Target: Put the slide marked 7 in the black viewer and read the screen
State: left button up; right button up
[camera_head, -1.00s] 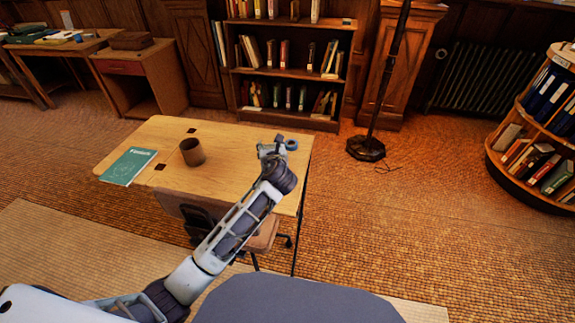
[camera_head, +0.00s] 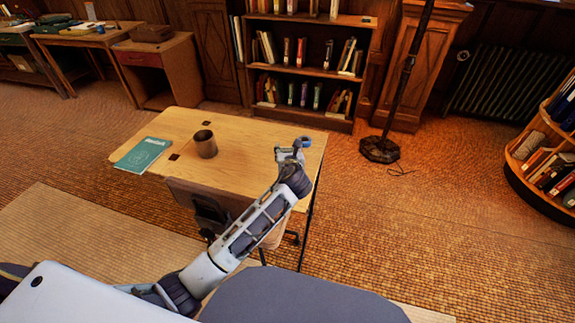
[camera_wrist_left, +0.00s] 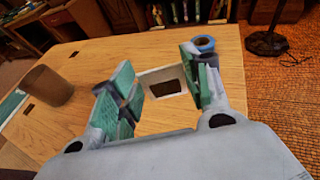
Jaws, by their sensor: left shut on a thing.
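My left gripper (camera_head: 288,150) is over the right part of the wooden desk (camera_head: 245,135). In the left wrist view its two green-padded fingers (camera_wrist_left: 160,88) are shut on a small white-framed slide (camera_wrist_left: 170,76) with a dark window. No mark can be read on the slide. In the head view the slide cannot be made out at the gripper. I see no black viewer or screen in either view. My right gripper is out of view.
A brown cup (camera_head: 205,146) and a teal book (camera_head: 142,155) are on the desk's left part. A blue tape roll (camera_wrist_left: 203,43) lies beyond the gripper. A chair (camera_head: 210,205) stands at the near side. A lamp base (camera_head: 380,150) is on the floor at right.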

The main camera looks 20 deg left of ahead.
pick_arm(q)
jog(key=shift+f, duration=1)
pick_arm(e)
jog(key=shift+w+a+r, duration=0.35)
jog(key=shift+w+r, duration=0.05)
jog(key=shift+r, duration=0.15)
pick_arm(q)
jog(key=shift+f+b, duration=0.35)
jog(key=shift+f, duration=0.15)
jog(key=shift+f+b, duration=0.5)
jog(key=shift+f, duration=1.1)
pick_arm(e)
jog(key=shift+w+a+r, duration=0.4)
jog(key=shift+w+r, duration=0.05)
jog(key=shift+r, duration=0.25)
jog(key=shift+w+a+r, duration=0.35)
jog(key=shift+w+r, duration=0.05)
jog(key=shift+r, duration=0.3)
pick_arm(q)
jog(key=shift+f, duration=0.1)
jog(key=o, duration=0.7)
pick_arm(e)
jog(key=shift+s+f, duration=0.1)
